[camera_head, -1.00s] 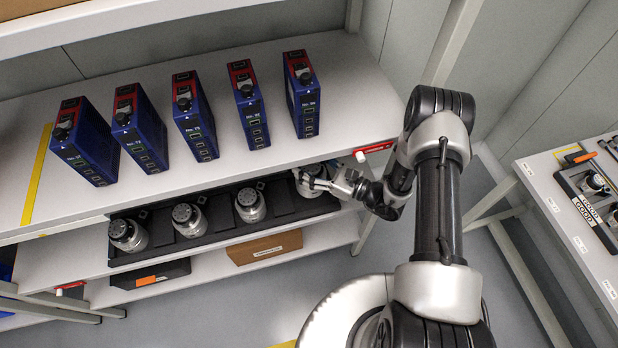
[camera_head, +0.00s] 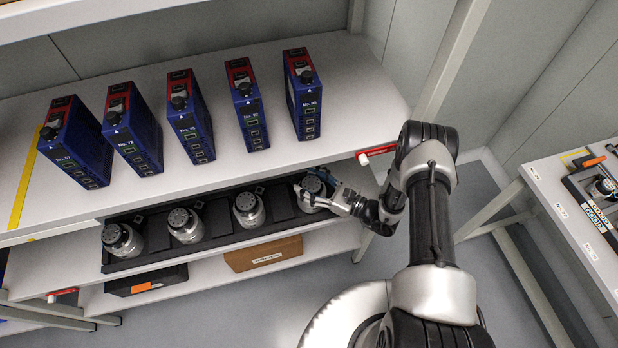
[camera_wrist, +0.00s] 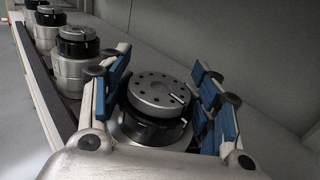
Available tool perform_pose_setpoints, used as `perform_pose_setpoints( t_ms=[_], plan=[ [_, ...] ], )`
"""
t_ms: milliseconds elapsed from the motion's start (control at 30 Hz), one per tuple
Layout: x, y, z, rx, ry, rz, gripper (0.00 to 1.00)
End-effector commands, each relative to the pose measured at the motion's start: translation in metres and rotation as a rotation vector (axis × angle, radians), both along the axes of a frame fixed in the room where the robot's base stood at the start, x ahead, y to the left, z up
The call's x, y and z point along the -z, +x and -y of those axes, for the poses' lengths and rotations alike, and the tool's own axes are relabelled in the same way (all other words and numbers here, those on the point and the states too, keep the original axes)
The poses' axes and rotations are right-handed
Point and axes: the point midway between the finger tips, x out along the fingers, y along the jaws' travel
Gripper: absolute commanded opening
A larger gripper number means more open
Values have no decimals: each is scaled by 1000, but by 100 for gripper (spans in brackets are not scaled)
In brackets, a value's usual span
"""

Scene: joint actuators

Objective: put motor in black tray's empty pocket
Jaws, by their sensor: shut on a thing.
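A silver motor with a dark round top (camera_head: 313,187) is at the right end of the row on the lower shelf. My gripper (camera_head: 318,195) is shut on it. In the wrist view, the motor (camera_wrist: 155,95) stands upright between the blue-padded fingers of my gripper (camera_wrist: 165,105). The long black tray (camera_head: 280,213) on the lower shelf holds three other motors (camera_head: 122,240), (camera_head: 185,225), (camera_head: 249,208). I cannot tell whether the held motor's base is clear of the tray.
Several blue-red modules (camera_head: 195,120) stand on the shelf (camera_head: 345,100) above, whose front edge is close to my gripper. A brown box (camera_head: 264,254) and a dark box (camera_head: 147,280) are below. Floor is open between shelf and right table (camera_head: 560,215).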

Motion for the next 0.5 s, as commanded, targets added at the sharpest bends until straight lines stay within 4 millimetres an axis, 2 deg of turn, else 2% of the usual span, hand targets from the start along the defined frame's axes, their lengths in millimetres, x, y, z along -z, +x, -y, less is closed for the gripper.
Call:
perform_pose_setpoints(
  t_ms=[433, 467, 500],
  plan=[
    [5, 1, 0, 0, 5, 7, 0],
    [8, 0, 0, 0, 0, 1, 57],
    [7, 0, 0, 0, 0, 1, 60]
  ],
)
